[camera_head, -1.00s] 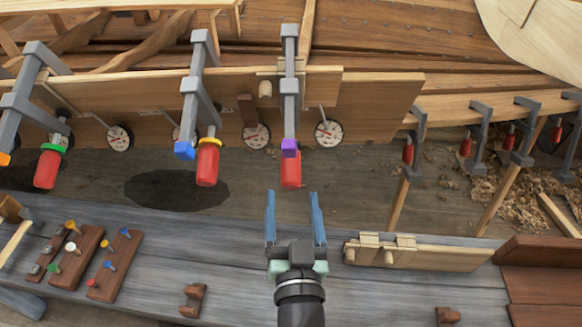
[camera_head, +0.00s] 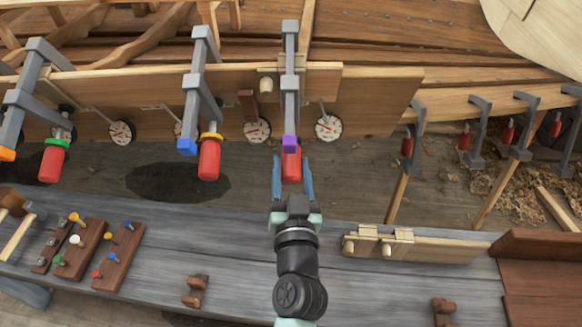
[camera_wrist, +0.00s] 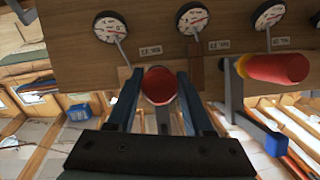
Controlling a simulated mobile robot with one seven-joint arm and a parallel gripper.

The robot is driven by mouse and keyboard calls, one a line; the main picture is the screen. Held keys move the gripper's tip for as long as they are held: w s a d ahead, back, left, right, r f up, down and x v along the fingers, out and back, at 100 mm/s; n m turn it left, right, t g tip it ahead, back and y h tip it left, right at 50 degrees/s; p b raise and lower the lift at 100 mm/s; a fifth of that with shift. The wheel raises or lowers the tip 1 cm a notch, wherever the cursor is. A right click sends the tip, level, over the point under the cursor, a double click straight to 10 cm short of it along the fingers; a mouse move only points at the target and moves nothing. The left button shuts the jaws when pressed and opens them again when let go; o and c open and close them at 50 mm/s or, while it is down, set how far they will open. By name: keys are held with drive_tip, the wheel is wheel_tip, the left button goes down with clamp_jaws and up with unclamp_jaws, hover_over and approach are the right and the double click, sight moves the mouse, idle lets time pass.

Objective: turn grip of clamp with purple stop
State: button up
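The clamp with the purple stop (camera_head: 290,143) hangs on the plank at the middle of the head view, its grey bar (camera_head: 290,85) upright. Its red grip (camera_head: 291,165) hangs just below the stop. My gripper (camera_head: 293,180) is open, with one blue finger on each side of the red grip's lower part. In the wrist view the grip's round red end (camera_wrist: 158,86) shows between the two fingers (camera_wrist: 157,100), with small gaps at its sides. I cannot tell whether either finger touches it. The purple stop is not seen in the wrist view.
Left of it stands a clamp with a blue stop (camera_head: 187,147) and red grip (camera_head: 209,160); another with a green collar (camera_head: 55,143) is further left. Dial gauges (camera_head: 328,128) hang along the plank. The grey bench (camera_head: 240,255) below carries peg blocks and a wooden piece (camera_head: 415,247).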

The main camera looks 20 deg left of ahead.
clamp_jaws()
drive_tip(key=shift+f+b, duration=0.15)
drive_tip(key=shift+b, duration=0.5)
drive_tip(key=m+y+b, duration=0.1)
drive_tip(key=b, duration=0.2)
drive_tip(key=shift+d+f+m, duration=0.1)
drive_tip(key=shift+f+m, duration=0.05)
drive_tip(key=shift+m, duration=0.15)
drive_tip(key=m+y+b, duration=0.2)
drive_tip(key=b, duration=0.2)
drive_tip(key=shift+g, duration=0.4)
drive_tip(key=m+y+b, duration=0.2)
drive_tip(key=m+b, duration=0.1)
drive_tip(key=b, duration=0.1)
drive_tip(key=shift+b, duration=0.35)
drive_tip(key=shift+m+y+b, duration=1)
drive_tip(key=shift+m+b, duration=0.55)
drive_tip(key=shift+m, duration=0.05)
